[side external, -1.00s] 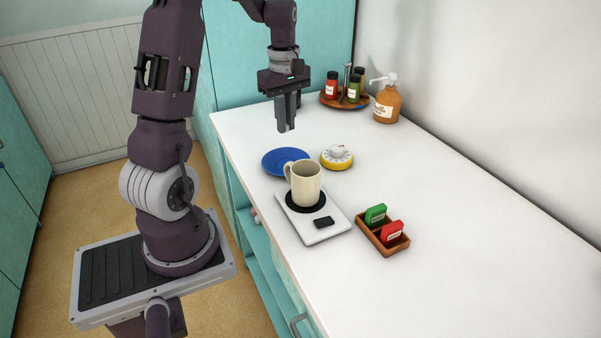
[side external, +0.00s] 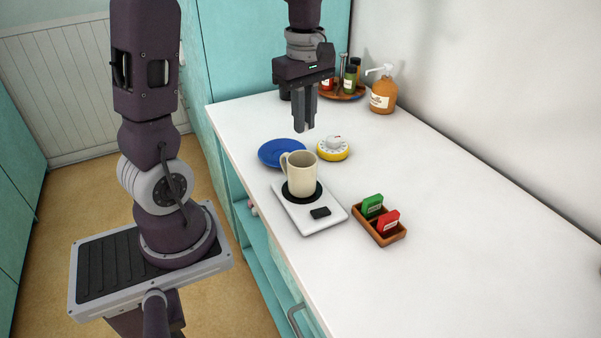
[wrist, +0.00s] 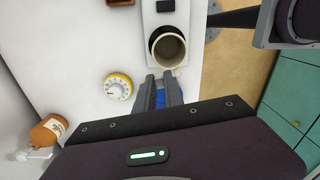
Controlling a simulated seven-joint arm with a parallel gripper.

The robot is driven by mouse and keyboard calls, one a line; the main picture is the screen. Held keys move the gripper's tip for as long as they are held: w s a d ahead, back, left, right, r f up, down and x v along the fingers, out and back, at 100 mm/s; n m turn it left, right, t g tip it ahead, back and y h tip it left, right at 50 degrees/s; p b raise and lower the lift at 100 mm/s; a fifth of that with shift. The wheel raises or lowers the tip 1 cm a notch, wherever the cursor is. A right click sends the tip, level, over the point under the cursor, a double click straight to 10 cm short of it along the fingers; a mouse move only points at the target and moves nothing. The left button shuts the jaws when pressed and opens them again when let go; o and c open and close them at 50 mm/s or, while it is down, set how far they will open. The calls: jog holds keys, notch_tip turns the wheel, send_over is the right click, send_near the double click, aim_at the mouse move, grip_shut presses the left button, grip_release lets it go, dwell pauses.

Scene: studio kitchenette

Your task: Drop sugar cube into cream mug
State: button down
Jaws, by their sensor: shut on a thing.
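The cream mug (side external: 301,174) stands upright on a white scale (side external: 325,212) with a dark round pad. In the wrist view the mug (wrist: 168,50) shows its open mouth, just beyond my fingertips. My gripper (side external: 304,129) points down above the counter, higher than the mug and a little behind it, apart from it. In the wrist view its fingers (wrist: 164,76) are close together, shut on the sugar cube.
A blue plate (side external: 282,153) and a yellow timer (side external: 333,148) lie behind the mug. A wooden tray (side external: 386,236) with green and red packets is at the right. A soap bottle (side external: 382,96) and a spice tray (side external: 343,97) stand farther back. The right counter is clear.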

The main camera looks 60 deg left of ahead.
jog(key=s+d+r, duration=0.1)
jog(key=s+d, duration=0.1)
jog(key=d, duration=0.3)
notch_tip(320, 180, down, 6)
jog(key=shift+r, duration=0.25)
jog(key=c, duration=1.4)
grip_release()
jog(key=shift+w, duration=0.1)
jog(key=shift+o, duration=0.2)
jog(key=shift+r, duration=0.1)
notch_tip(320, 180, up, 7)
